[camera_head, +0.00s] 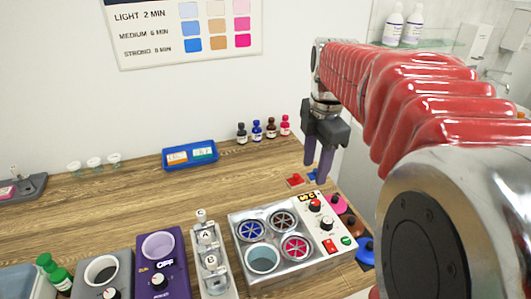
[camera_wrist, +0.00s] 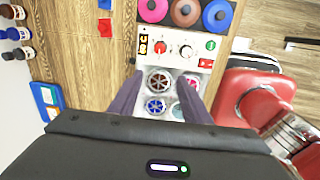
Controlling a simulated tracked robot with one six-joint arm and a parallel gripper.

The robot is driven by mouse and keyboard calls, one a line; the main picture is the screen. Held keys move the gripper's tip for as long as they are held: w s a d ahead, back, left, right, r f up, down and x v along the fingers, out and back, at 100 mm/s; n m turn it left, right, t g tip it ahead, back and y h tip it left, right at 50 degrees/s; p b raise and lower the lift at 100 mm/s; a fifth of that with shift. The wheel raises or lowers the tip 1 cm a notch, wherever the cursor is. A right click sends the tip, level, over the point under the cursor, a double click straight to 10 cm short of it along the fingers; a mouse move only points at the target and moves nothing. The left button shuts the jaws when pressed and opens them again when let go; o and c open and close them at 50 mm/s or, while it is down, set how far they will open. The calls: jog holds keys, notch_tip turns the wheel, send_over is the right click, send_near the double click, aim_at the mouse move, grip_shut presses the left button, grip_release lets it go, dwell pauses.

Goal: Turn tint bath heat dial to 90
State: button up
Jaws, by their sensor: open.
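The tint bath (camera_head: 310,267) is a pale metal box with several round wells, at the lower middle right of the head view; its panel shows in the wrist view (camera_wrist: 173,60). The panel has a small lit display (camera_head: 307,197), too small to read surely. Beside it are a red-capped knob (camera_head: 315,205) and a pale-capped knob (camera_head: 327,223); I cannot tell which is the heat dial. A red switch (camera_head: 330,246) and green button (camera_head: 347,240) sit on the panel too. My gripper (camera_head: 316,172) is open and empty, above and behind the bath, touching nothing.
Pink, brown and blue discs (camera_wrist: 186,12) lie beside the panel. Small red (camera_head: 295,180) and blue pieces lie behind the bath. Left of it stand an A/B rack (camera_head: 222,277), a purple unit reading OFF (camera_head: 178,280) and a grey pot unit. A blue tray (camera_head: 167,163) and small bottles stand behind.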

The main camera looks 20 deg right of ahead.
aim_at(316, 202)
jog(key=shift+w+d+f+n+g, duration=0.15)
jog(key=shift+w+d+n, duration=0.1)
jog(key=shift+d+n, duration=0.5)
jog(key=shift+w+d+n+g, duration=0.2)
jog(key=shift+d+n, duration=0.25)
jog(key=shift+d, duration=0.45)
jog(key=f, duration=1.4)
jog(key=shift+w, duration=0.25)
jog(key=shift+c, duration=0.4)
jog(key=shift+r, duration=0.1)
jog(key=c, duration=0.9)
jog(key=shift+d, duration=0.1)
jog(key=shift+c, duration=0.4)
